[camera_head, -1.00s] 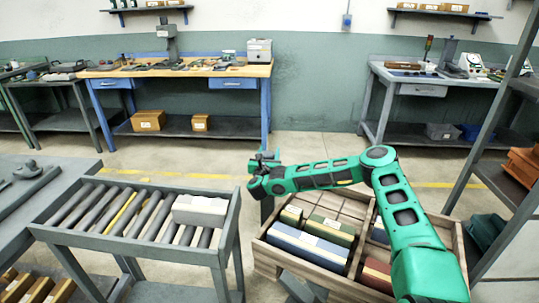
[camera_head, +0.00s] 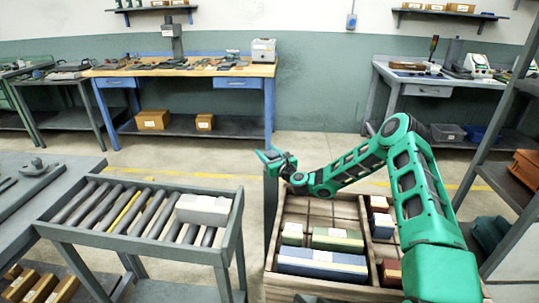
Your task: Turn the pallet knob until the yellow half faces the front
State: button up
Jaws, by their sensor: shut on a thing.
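My gripper (camera_head: 272,159) is at the top of a dark grey post (camera_head: 270,195), at the back left corner of a divided wooden pallet crate (camera_head: 272,240). It is shut on what I take to be the pallet knob, small and mostly hidden by the jaws. No yellow half can be made out on the knob. The crate stands nearly square to me and holds a blue box (camera_head: 322,265), a green box (camera_head: 338,239), a small cream-topped box (camera_head: 292,233) and a red box (camera_head: 391,273). My arm hides part of its right side.
A roller conveyor (camera_head: 130,240) with a white block (camera_head: 203,210) on it stands close on the left. A grey shelf rack (camera_head: 500,150) is on the right. Workbenches line the back wall. Floor is clear between conveyor and benches.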

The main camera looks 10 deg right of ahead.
jog(key=n+g+y, duration=0.1)
jog(key=y, duration=0.1)
jog(key=n+g+y, duration=0.1)
jog(key=n+y, duration=0.1)
jog(key=a+n+g+y, duration=0.1)
jog(key=y, duration=0.1)
jog(key=shift+s, duration=0.25)
jog(key=shift+s+a+n+g+y, duration=0.15)
jog(key=shift+n+g+y, duration=0.5)
jog(key=shift+s+a+n+g+y, duration=0.1)
jog(key=shift+a+n+g+y, duration=0.05)
jog(key=shift+n+g+y, duration=0.5)
jog(key=shift+s+a+n+g+y, duration=0.15)
jog(key=shift+n+g+y, duration=0.45)
jog(key=shift+g, duration=0.1)
jog(key=o, duration=1.1)
jog(key=shift+a, duration=0.1)
